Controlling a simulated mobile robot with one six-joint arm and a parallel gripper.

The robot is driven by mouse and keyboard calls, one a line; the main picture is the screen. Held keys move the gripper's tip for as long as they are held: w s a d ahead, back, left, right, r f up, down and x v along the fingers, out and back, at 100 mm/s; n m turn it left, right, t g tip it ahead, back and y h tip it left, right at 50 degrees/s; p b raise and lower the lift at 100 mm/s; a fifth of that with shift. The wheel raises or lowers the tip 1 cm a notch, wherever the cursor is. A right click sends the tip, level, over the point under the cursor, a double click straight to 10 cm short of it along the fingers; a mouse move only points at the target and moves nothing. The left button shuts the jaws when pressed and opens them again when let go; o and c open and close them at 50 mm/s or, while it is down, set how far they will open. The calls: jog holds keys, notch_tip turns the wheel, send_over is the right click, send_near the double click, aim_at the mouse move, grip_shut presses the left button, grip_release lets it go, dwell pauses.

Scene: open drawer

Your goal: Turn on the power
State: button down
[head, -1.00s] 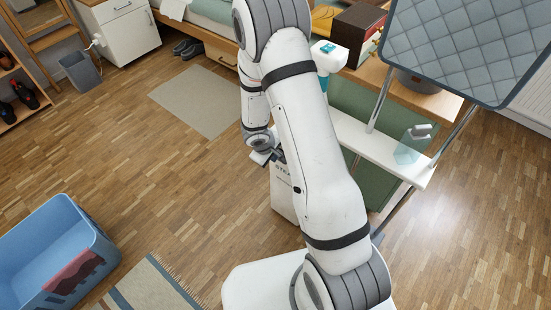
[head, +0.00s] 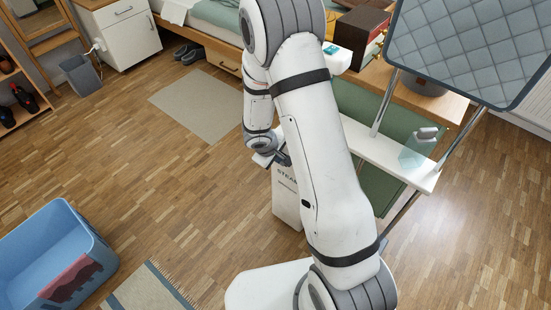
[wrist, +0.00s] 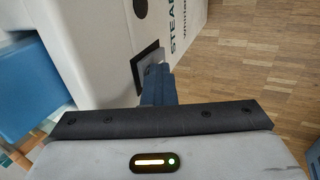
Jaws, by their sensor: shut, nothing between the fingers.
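A white steamer unit (head: 287,207) with "STEA…" lettering stands on the floor, partly hidden behind my arm. In the wrist view its white body (wrist: 115,25) fills the upper left and middle. A dark-framed square switch (wrist: 146,57) is set in its face, and its inner part is mostly covered by my fingertips. My gripper (wrist: 157,75) is shut and empty, its tips right at the switch. I cannot tell whether they touch it or whether it is pressed. In the head view my gripper (head: 274,159) is at the unit's upper left side, partly hidden.
A quilted ironing board (head: 470,45) on metal legs and a white shelf (head: 390,150) stand right of the unit. A desk (head: 365,75) is behind. A blue basket (head: 45,255) sits at lower left.

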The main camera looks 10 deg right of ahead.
jog(key=shift+w+r, duration=0.15)
jog(key=shift+w, duration=0.05)
jog(key=s+a+f+p+v, duration=0.1)
jog(key=s+p+v, duration=0.1)
jog(key=v, duration=0.9)
jog(key=shift+a+r, duration=0.3)
jog(key=shift+a, duration=0.25)
jog(key=b, duration=0.1)
jog(key=f+b, duration=0.1)
jog(key=b, duration=0.1)
jog(key=shift+s+a+f+g+y, duration=0.2)
jog(key=shift+s+f+g+y, duration=0.1)
jog(key=shift+y, duration=0.1)
